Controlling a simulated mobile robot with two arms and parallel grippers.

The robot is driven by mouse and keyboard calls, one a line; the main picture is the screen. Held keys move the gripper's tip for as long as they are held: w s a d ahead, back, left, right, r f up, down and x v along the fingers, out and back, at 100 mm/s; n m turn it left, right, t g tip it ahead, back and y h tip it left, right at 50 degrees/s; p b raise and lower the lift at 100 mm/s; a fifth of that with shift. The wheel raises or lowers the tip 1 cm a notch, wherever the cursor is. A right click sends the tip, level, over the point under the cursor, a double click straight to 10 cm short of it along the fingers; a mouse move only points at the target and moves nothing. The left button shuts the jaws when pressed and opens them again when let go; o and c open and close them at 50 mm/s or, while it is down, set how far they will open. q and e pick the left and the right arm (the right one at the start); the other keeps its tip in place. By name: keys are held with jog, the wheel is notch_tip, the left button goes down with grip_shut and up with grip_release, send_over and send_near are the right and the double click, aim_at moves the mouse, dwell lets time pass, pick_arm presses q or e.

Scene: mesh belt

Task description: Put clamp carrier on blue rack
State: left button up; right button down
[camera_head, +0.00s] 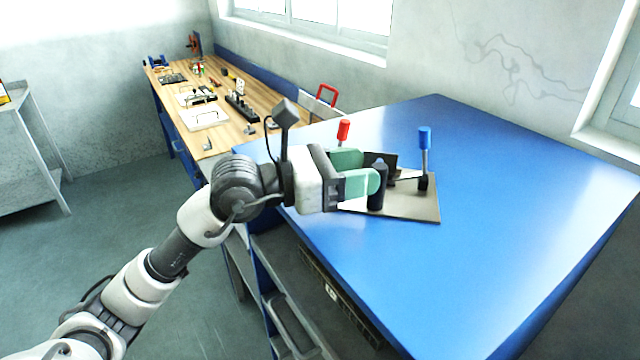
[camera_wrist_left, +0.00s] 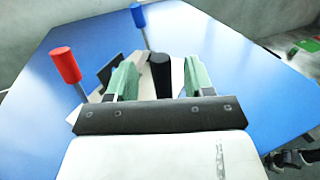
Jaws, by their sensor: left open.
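The clamp carrier (camera_head: 415,208) is a flat beige-grey plate with a red-handled clamp, a blue-handled clamp (camera_head: 424,150) and a black upright post (camera_head: 377,195). It lies flat on the blue-topped rack (camera_head: 500,210), near its left edge. My left gripper (camera_head: 369,169) has green fingers and is open at the post. In the left wrist view the post (camera_wrist_left: 161,75) stands between the two fingers, with gaps on both sides. The red handle (camera_wrist_left: 65,66) is to the left there. Part of the plate is hidden behind the gripper. My right gripper is out of view.
A wooden workbench (camera_head: 222,138) with tools and small fixtures stands behind on the left, with a red-framed item (camera_head: 327,94) at its near end. A grey metal shelf (camera_head: 30,150) is at the far left. The blue top is clear to the right of the carrier.

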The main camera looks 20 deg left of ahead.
pick_arm(q)
jog(key=v, duration=0.1)
jog(key=b+v, duration=0.1)
jog(key=v, duration=0.1)
jog(key=b+v, duration=0.1)
jog(key=v, duration=0.1)
jog(key=shift+s+a+f, duration=0.1)
jog(key=shift+f, duration=0.15)
jog(key=shift+s+a+r, duration=0.25)
jog(key=shift+s+a, duration=0.25)
